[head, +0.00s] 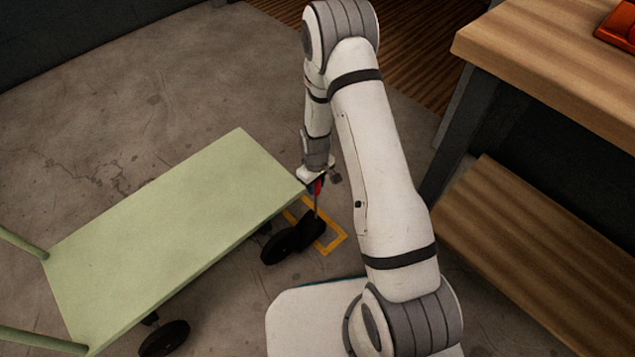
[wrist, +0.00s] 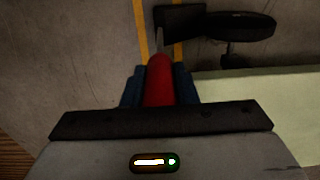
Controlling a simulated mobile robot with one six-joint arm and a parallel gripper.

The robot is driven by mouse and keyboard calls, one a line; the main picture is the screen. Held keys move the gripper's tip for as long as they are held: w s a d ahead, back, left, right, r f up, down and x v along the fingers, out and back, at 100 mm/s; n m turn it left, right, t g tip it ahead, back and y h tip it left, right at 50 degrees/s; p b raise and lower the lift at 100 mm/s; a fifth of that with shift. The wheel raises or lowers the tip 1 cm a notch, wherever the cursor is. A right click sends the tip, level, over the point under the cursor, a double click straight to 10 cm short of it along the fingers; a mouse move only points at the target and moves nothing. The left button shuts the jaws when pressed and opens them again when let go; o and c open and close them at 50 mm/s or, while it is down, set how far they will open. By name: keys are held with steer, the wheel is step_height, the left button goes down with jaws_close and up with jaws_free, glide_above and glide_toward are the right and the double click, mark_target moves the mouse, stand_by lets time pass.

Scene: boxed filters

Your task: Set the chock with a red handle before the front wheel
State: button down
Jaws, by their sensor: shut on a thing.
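My gripper (head: 317,186) is shut on the red handle (wrist: 160,82) of the chock, with its blue-grey fingers on both sides. The chock (head: 312,233) is a black block at the lower end of a thin rod under the handle. It also shows at the top of the wrist view (wrist: 178,18). It is right beside the black front wheel (head: 279,248) of the cart, within or over the yellow floor outline (head: 336,241). I cannot tell whether chock and wheel touch, or whether the chock rests on the floor. The wheel also shows in the wrist view (wrist: 240,26).
The pale green cart deck (head: 170,235) lies just left of my gripper. Another black wheel (head: 164,338) is nearer the bottom. A wooden workbench (head: 545,60) with a lower shelf (head: 530,255) stands at right, an orange-red item (head: 618,30) on top. Floor beyond the cart is clear.

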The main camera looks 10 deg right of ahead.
steer(key=c, duration=1.1)
jaws_free()
step_height(320, 180, up, 8)
steer(key=p, duration=0.3)
steer(key=shift+f, duration=0.1)
steer(key=s+d+r+m+t+p, duration=0.1)
steer(key=s+d+r+m+p, duration=0.15)
steer(key=r+p, duration=1.1)
steer(key=s+d+r+m+p, duration=0.1)
steer(key=s+r+p, duration=0.2)
steer(key=r, duration=2.2)
steer(key=s+d+r+m+p, duration=0.1)
steer(key=s+r+p, duration=0.3)
steer(key=r, duration=0.4)
steer(key=s+d+r+m+t+p, duration=0.1)
steer(key=s+r+p, duration=0.4)
steer(key=s+r, duration=0.2)
steer(key=s+r+m+p, duration=0.1)
steer(key=s+r+p, duration=0.4)
steer(key=r, duration=0.6)
steer(key=shift+s+d+r+t, duration=0.25)
steer(key=shift+d+t, duration=0.05)
steer(key=shift+d, duration=0.1)
